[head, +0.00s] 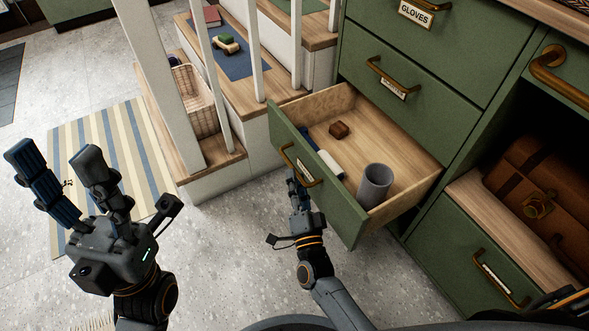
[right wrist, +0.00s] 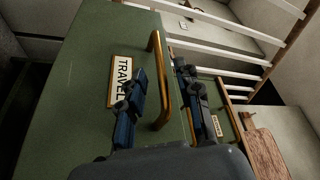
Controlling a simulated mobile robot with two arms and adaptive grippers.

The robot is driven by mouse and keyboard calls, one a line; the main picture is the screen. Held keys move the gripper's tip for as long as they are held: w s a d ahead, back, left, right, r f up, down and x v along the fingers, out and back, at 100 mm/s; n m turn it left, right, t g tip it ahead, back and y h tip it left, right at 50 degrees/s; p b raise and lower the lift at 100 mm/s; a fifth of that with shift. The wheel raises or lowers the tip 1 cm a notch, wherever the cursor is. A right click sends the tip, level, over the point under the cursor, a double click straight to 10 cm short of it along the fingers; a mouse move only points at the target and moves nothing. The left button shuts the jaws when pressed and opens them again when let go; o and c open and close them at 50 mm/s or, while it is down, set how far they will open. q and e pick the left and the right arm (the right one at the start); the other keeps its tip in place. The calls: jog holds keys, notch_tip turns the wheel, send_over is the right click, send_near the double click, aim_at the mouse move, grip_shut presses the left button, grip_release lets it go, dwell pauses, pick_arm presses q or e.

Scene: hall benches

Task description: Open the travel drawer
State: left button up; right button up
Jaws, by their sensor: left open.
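The green travel drawer (head: 346,218) stands pulled out from the cabinet, its wooden inside showing. Its front carries a brass handle (head: 311,183) and, in the right wrist view, a label (right wrist: 121,80) reading TRAVEL. My right gripper (head: 293,178) is at this handle. In the right wrist view its fingers (right wrist: 161,68) stand on either side of the brass bar (right wrist: 157,45), with a visible gap, so it looks open around it. My left gripper (head: 62,165) is open and empty over the floor at the left, away from the drawer.
The drawer holds a grey cup (head: 375,182), a small brown block (head: 339,130) and a white and blue item (head: 328,164). Stairs with white balusters (head: 165,90) and a basket (head: 195,100) stand left of it. A brown suitcase (head: 545,185) sits in the right cubby.

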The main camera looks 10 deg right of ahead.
jog(key=v, duration=0.8)
jog(key=shift+r, duration=0.1)
